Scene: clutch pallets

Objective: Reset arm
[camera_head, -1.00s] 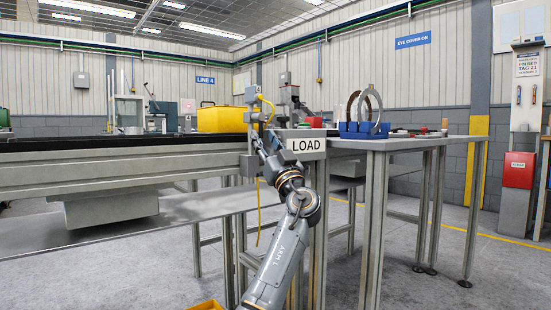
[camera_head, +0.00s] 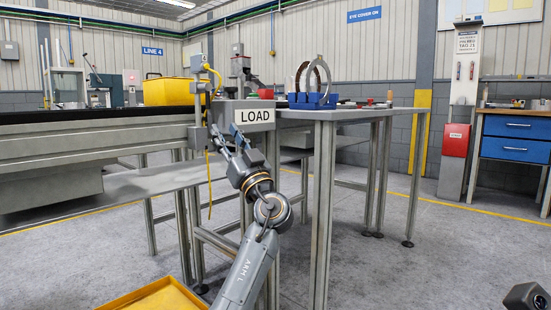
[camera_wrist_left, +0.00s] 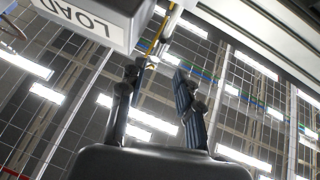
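My left arm comes up from the bottom in the head view. Its gripper (camera_head: 228,133) is raised in front of the conveyor end, just below and left of the LOAD sign (camera_head: 254,115). In the left wrist view the two dark fingers of the gripper (camera_wrist_left: 158,70) stand apart with nothing between them. The sign's box (camera_wrist_left: 95,18) is close by at the upper left of that view. Whether the gripper touches the post or box cannot be told. My right gripper is not clearly in view; a dark rounded part shows at the bottom right corner of the head view.
A steel table (camera_head: 345,114) carries a blue holder (camera_head: 312,101) with ring-shaped plates. A yellow bin (camera_head: 168,91) stands on the conveyor at left. A yellow tray (camera_head: 160,296) shows at the bottom. A blue-drawer workbench (camera_head: 515,148) stands at right, with open floor before it.

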